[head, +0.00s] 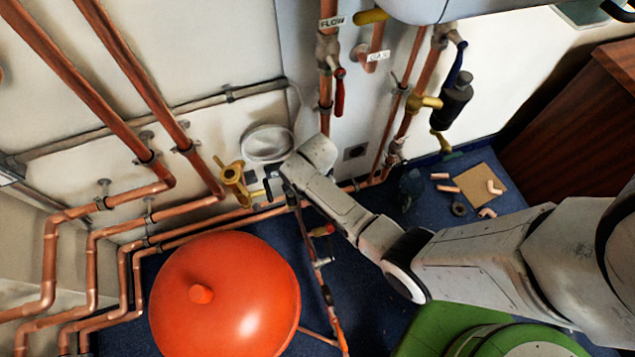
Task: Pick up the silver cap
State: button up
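I cannot make out a silver cap for certain in the head view. My gripper (262,187) is at the end of my arm, close to the wall pipes and just right of a brass valve (235,181). Its dark fingers are small and partly hidden by my wrist, so I cannot tell whether they are open or hold anything. A pale, round, rimmed thing (267,143) is at the wall just above my gripper. I cannot tell what it is.
Copper pipes (180,130) run along the wall. A large orange-red vessel (225,295) stands below my gripper. Copper fittings lie on and around a brown board (482,177) on the blue floor, near a dark ring (459,209). A wooden cabinet (570,130) stands right.

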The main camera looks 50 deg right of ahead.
jog(key=shift+f, duration=0.3)
jog(key=shift+c, duration=0.2)
jog(key=c, duration=1.1)
jog(key=shift+r, duration=0.15)
jog(key=shift+r+p, duration=0.3)
jog(key=shift+r, duration=0.3)
jog(key=s+a+r+p, duration=0.1)
jog(key=s+a+r, duration=0.1)
jog(key=s+r, duration=0.2)
jog(key=s+a+r+p, duration=0.2)
jog(key=s+r, duration=0.1)
jog(key=s, duration=0.1)
jog(key=s+a+r+p, duration=0.1)
jog(key=s+a+r, duration=0.1)
jog(key=s+r, duration=0.2)
jog(key=shift+s+a+r+p, duration=0.2)
jog(key=shift+a+r+p, duration=0.1)
